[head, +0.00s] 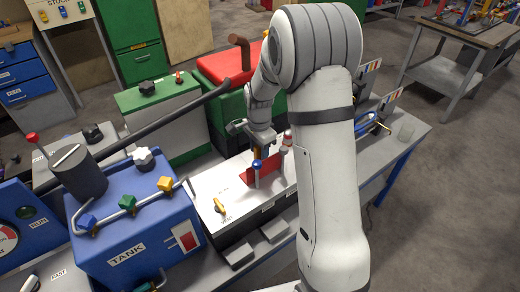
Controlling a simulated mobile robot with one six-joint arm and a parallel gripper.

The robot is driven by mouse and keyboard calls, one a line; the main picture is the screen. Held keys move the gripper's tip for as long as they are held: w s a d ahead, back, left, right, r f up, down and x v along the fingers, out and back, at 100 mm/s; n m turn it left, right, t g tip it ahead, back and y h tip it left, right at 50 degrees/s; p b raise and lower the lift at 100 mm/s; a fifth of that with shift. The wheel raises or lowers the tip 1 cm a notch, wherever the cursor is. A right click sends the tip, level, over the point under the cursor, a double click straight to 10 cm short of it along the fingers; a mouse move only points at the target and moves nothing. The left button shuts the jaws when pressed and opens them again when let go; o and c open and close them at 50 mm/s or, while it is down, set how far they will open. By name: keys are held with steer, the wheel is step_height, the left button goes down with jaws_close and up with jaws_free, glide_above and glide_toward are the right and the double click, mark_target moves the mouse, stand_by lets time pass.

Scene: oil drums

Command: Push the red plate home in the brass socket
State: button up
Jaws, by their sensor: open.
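A blue ball knob (257,164) on a thin stem stands in front of the plate. A small brass-coloured fitting (219,206) sits on the same top to the left. I cannot make out a socket with certainty.
A blue tank (130,230) with pipes and coloured knobs stands at left. A dark bar (165,122) slants above it. A green cabinet (165,120) and a red-topped unit (222,66) stand behind. My arm hides the right part of the white top.

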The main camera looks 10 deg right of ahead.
step_height(320, 180, up, 7)
steer(key=shift+r+b, duration=0.1)
steer(key=shift+b, duration=0.4)
steer(key=shift+s+r, duration=0.2)
steer(key=shift+r, duration=0.3)
steer(key=s+r+n+t, duration=0.1)
steer(key=s+n, duration=0.3)
steer(key=s, duration=0.4)
steer(key=s+r+n+t, duration=0.1)
steer(key=s+r+n, duration=0.3)
steer(key=s, duration=0.5)
steer(key=s+r+n+t, duration=0.1)
steer(key=s+r+n, duration=0.2)
steer(key=s+n, duration=0.2)
steer(key=s, duration=0.3)
steer(key=shift+s+d+n, duration=0.3)
steer(key=shift+r, duration=0.1)
